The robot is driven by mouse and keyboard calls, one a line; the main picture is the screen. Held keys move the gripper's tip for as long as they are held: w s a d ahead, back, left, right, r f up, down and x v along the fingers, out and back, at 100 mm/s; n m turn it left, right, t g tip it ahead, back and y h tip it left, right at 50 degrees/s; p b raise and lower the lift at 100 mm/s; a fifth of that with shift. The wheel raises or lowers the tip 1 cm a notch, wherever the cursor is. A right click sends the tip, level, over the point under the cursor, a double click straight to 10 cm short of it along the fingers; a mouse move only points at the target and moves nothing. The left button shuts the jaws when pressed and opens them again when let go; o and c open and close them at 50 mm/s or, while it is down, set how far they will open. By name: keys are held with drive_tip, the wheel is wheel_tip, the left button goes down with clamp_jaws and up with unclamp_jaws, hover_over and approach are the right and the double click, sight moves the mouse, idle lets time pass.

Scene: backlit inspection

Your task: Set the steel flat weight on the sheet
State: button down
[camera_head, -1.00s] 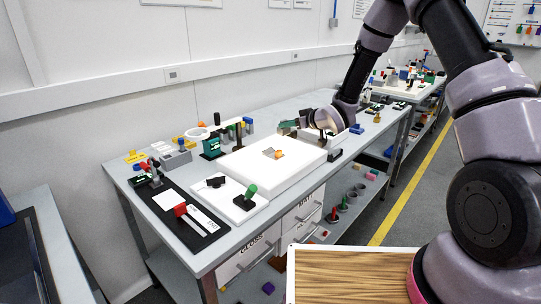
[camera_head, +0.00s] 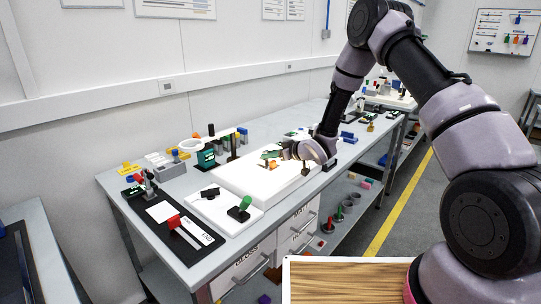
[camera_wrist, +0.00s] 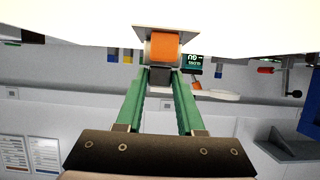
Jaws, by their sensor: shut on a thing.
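My gripper (camera_head: 273,155) has green fingers and hangs over the white light panel (camera_head: 235,178). In the wrist view, my gripper (camera_wrist: 160,82) is shut on a small dark grey block, which looks like the steel flat weight (camera_wrist: 160,76). In the head view, the fingers hide that block. The orange piece also shows in the head view (camera_head: 272,166), just below the fingers. I cannot tell whether the weight touches anything.
A white plate with a green-knobbed tool (camera_head: 243,204) and a black mat with a red-handled tool (camera_head: 174,222) lie at the near left. A dark-green device (camera_head: 206,157) and several posts and blocks stand behind the panel. The panel's near left is clear.

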drive_tip(key=c, duration=0.5)
unclamp_jaws()
drive_tip(key=shift+r, duration=0.1)
drive_tip(key=v, duration=1.2)
drive_tip(key=shift+r, duration=0.15)
